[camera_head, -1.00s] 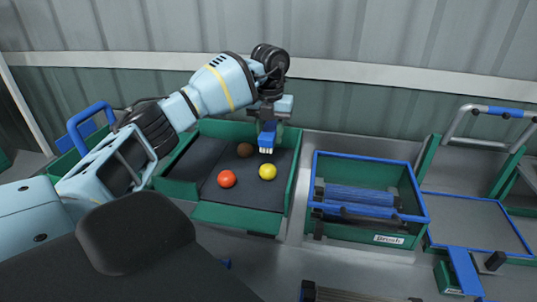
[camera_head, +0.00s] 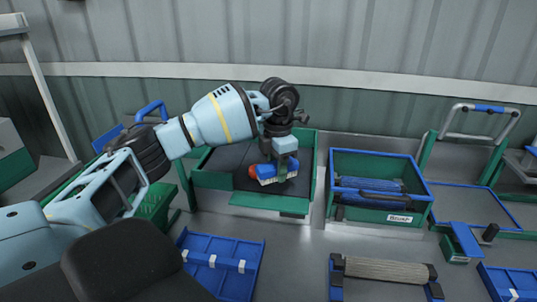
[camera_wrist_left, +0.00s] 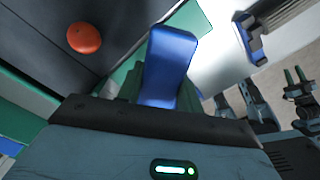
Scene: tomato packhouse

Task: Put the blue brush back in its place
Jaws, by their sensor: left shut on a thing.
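My left gripper (camera_head: 281,160) is shut on the blue brush (camera_head: 277,173), which has pale bristles facing down. It holds the brush over the front part of the dark-lined green tray (camera_head: 268,203). The brush's blue body (camera_wrist_left: 167,62) fills the middle of the left wrist view. A green box (camera_head: 368,209) with a blue rim and a label that reads "Brush" stands to the right of the brush. Blue ribbed rollers (camera_head: 370,184) lie in it. My right gripper (camera_wrist_left: 296,77) seems to show small at the right of the left wrist view, its green fingers apart.
A red tomato (camera_wrist_left: 84,38) lies in the tray, partly hidden behind the brush in the head view. A blue panel (camera_head: 222,262) and a grey roller (camera_head: 385,270) are in front. A grey flat tray (camera_head: 475,210) stands at the right.

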